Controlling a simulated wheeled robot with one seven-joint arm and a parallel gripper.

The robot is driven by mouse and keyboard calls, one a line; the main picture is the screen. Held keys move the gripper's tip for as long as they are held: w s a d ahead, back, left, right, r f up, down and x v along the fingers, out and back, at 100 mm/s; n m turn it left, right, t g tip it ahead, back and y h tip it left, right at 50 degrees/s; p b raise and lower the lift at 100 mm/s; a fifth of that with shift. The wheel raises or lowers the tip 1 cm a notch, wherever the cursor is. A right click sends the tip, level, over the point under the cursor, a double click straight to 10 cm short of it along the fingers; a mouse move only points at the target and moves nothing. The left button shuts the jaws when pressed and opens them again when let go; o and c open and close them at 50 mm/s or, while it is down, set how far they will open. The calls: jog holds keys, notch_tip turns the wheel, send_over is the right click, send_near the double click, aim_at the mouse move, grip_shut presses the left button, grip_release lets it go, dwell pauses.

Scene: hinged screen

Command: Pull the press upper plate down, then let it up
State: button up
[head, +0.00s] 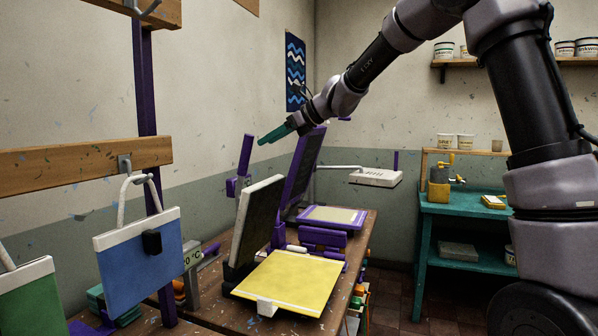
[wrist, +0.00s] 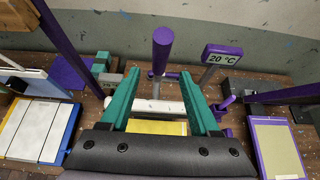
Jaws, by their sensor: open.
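The press has a yellow lower plate (head: 290,280) lying flat on the bench. I take its upper plate (head: 255,222), a dark slab with a white edge, to be the one raised steeply at its left. A purple handle (head: 246,156) rises behind that slab; its joint to the plate is hidden. My gripper (head: 264,140) is open, with teal fingers, high near the handle's top. In the wrist view, the handle (wrist: 162,50) appears between the open fingertips (wrist: 160,73), not visibly gripped. The white edge (wrist: 155,107) and yellow plate (wrist: 158,127) show below.
A purple frame (head: 304,165) stands raised behind the press, above a flat purple-edged screen (head: 333,215). A 20 °C display (wrist: 222,58) stands beyond the handle. A blue hanging board (head: 140,260) is at the left. A teal shelf unit (head: 440,235) stands at the right.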

aim_at(249, 152)
jog(key=x, duration=0.8)
jog(key=shift+w+a+f, duration=0.1)
jog(key=shift+a+f, duration=0.15)
jog(key=shift+a, duration=0.05)
jog(key=shift+w+a, duration=0.1)
jog(key=c, duration=0.3)
grip_shut()
